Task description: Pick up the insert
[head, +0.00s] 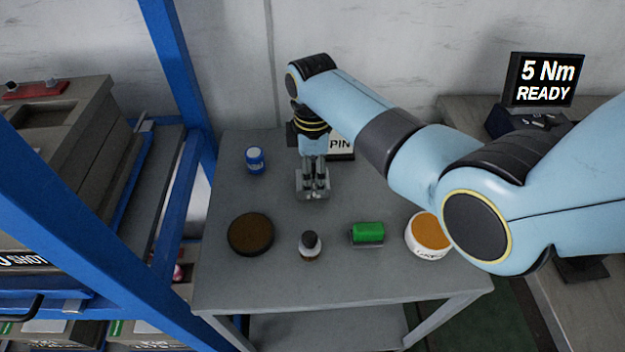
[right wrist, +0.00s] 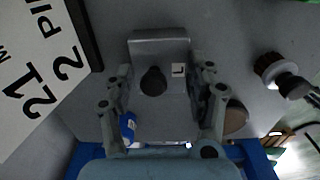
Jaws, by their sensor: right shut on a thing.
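The insert appears to be the grey metal block (head: 312,190) on the grey table, near the middle. In the right wrist view the block (right wrist: 160,45) has a dark round feature at its centre and a small white "L" mark. My right gripper (head: 314,180) points down at the block, and in the right wrist view its fingers (right wrist: 160,80) are on either side of it, shut on it. I cannot tell whether the block is resting on the table or just clear of it. My left gripper is not in view.
On the table (head: 225,290) stand a blue jar (head: 255,161), a brown disc (head: 250,234), a dark-capped bottle (head: 310,247), a green cylinder (head: 367,233) and an orange-topped tub (head: 429,236). A "PIN" sign (head: 341,145) stands behind the gripper. A blue frame (head: 180,70) rises at left.

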